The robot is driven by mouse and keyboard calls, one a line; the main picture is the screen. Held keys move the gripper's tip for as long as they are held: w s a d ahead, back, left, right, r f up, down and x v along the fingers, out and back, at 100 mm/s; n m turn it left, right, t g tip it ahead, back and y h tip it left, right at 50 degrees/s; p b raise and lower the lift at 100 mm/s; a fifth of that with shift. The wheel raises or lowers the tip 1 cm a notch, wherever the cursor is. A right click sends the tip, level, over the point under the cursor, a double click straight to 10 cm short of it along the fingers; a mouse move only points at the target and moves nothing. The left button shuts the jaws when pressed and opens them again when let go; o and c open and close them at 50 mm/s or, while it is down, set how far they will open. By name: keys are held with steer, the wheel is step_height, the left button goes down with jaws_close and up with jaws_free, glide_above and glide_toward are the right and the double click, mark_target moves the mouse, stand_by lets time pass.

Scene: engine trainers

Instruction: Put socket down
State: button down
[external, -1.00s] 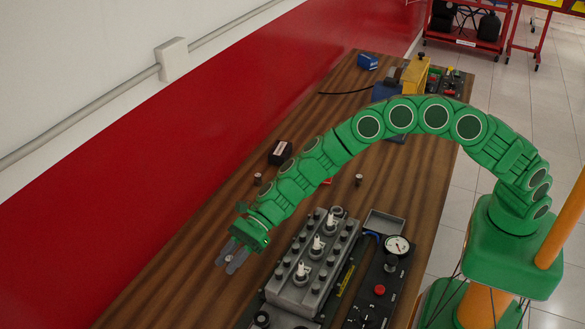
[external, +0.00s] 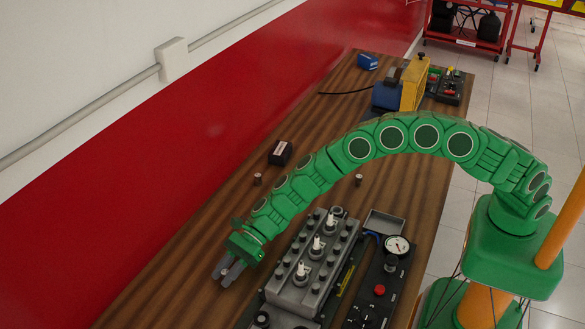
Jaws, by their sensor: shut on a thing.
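My gripper (external: 225,272) is low over the wooden table, left of the grey engine block. Its grey fingers are shut on a small metallic socket (external: 225,272), which is mostly hidden between them. I cannot tell whether the socket touches the table. Two similar small metal cylinders stand upright on the table, one behind the arm on the left (external: 257,179) and one to the right of the arm (external: 359,179).
The grey engine block (external: 312,262) with white-topped plugs stands right of my gripper, beside a panel with a gauge (external: 397,245). A black box (external: 280,153) lies near the red wall. The wooden table (external: 170,285) is clear left of my gripper.

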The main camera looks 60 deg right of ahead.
steer(key=shift+f, duration=0.1)
steer(key=c, duration=0.9)
jaws_free()
steer(key=shift+d+r, duration=0.45)
steer(key=shift+d, duration=0.2)
steer(key=v, duration=0.9)
steer(key=shift+a, duration=0.1)
steer(key=shift+v, duration=0.9)
steer(key=shift+s+f, duration=0.1)
